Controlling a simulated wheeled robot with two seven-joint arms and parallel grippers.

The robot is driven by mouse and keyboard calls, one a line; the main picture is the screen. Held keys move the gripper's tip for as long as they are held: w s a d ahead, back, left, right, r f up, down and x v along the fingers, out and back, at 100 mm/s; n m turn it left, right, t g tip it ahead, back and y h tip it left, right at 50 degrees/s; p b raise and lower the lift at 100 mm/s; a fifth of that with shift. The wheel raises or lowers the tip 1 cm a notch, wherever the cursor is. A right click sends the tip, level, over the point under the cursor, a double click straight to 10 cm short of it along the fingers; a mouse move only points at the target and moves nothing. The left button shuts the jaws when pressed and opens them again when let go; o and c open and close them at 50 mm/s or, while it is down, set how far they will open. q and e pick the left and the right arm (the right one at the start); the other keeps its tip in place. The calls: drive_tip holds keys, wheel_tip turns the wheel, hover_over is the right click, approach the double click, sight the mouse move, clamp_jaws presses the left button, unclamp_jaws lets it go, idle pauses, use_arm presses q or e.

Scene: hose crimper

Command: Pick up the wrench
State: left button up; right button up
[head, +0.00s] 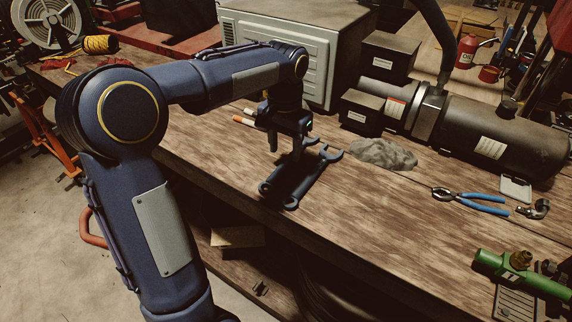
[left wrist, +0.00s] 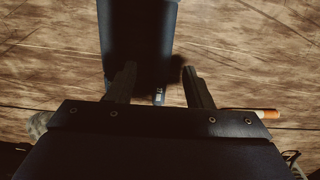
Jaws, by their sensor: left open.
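A dark blue wrench (head: 312,177) lies on the wooden workbench, its open jaw toward the back and ring end toward the front edge. A second, similar outline lies close along its left side; I cannot tell if this is another wrench or a holder. My left gripper (head: 285,154) is open, fingers pointing down, just above the far left part of these dark shapes. In the left wrist view, a broad dark blue piece (left wrist: 138,35) lies beyond and partly between the open fingers (left wrist: 158,78), in shadow. Contact is not visible. My right gripper is not in view.
A grey metal box (head: 300,50) and black cylinder (head: 480,130) stand behind. A grey rag (head: 382,154) lies right of the wrench, with blue-handled pliers (head: 470,200) and a green tool (head: 520,272) farther right. An orange-tipped stick (head: 243,120) lies left. The bench's front middle is clear.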

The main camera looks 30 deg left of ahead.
sight(283, 165)
use_arm(q)
drive_tip(key=f, duration=0.4)
drive_tip(key=shift+s+a+f, duration=0.15)
drive_tip(key=shift+a+f, duration=0.05)
drive_tip(key=shift+f, duration=0.2)
clamp_jaws()
